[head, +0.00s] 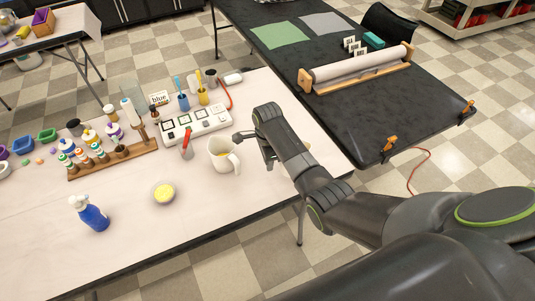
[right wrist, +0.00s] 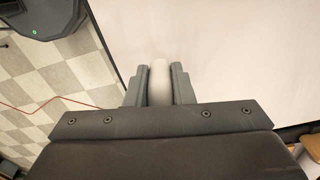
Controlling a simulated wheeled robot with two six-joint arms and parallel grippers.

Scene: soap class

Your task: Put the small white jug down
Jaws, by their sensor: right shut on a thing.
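My right gripper (head: 254,148) is over the right part of the pale table, just right of a white jug (head: 221,155). That jug stands upright, and its handle at the lower right is free of my fingers. In the right wrist view my right gripper (right wrist: 160,88) is shut on a narrow, rounded white thing, the small white jug (right wrist: 160,75). Only part of it shows between the fingers, and I cannot make it out in the head view. I cannot tell whether it touches the table. My left gripper is not in view.
On the pale table (head: 130,245) are a blue spray bottle (head: 93,214), a yellow-filled dish (head: 164,192), a wooden bottle rack (head: 115,160) and a white panel (head: 195,125). The table's edge is close beside my gripper. The front middle is clear.

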